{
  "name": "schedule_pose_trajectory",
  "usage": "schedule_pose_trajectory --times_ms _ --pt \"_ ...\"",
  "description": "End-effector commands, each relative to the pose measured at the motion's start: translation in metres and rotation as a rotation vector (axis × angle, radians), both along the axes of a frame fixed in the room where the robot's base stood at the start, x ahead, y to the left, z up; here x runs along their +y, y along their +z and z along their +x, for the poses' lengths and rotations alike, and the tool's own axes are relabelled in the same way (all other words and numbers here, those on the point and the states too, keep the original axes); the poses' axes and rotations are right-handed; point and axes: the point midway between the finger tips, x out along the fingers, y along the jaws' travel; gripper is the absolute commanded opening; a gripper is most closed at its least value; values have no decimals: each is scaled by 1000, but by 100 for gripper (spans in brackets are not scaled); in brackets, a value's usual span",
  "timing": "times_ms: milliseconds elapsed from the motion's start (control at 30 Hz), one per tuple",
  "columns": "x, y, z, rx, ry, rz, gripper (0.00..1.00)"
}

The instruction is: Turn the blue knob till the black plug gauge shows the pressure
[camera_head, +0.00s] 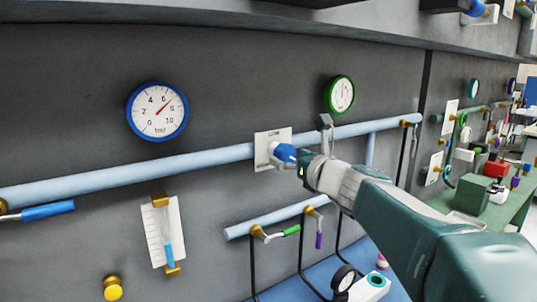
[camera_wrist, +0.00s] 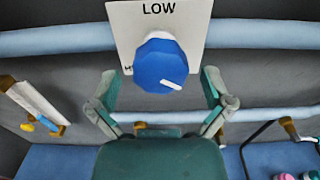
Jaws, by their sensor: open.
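The blue knob (camera_head: 285,153) sits on a white plate on the grey wall. In the wrist view the knob (camera_wrist: 160,62) is at top centre, under the word LOW, and its white mark points to the lower right. My gripper (camera_head: 306,150) is open in front of it. In the wrist view my gripper's fingers (camera_wrist: 159,78) stand apart, one on each side of the knob, and look clear of it. A small dark-rimmed round gauge (camera_head: 343,278) is low in the head view; its reading is too small to tell, and I cannot tell if it is the black plug gauge.
A blue-rimmed gauge (camera_head: 157,111) and a green-rimmed gauge (camera_head: 341,95) hang above a long pale blue pipe (camera_head: 130,177). A shorter pipe (camera_head: 270,217) with green and purple handles lies below. A green bench (camera_head: 463,205) with several objects stands at right.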

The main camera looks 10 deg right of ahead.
Motion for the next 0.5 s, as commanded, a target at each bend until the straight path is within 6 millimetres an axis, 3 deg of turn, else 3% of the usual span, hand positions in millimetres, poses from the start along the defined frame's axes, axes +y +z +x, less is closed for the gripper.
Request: schedule_pose_trajectory --times_ms 200,467,500 --pt "8 0 19 0 1 0 100" --pt "9 0 21 -1 0 -1 100" --pt "9 0 21 -1 0 -1 96"
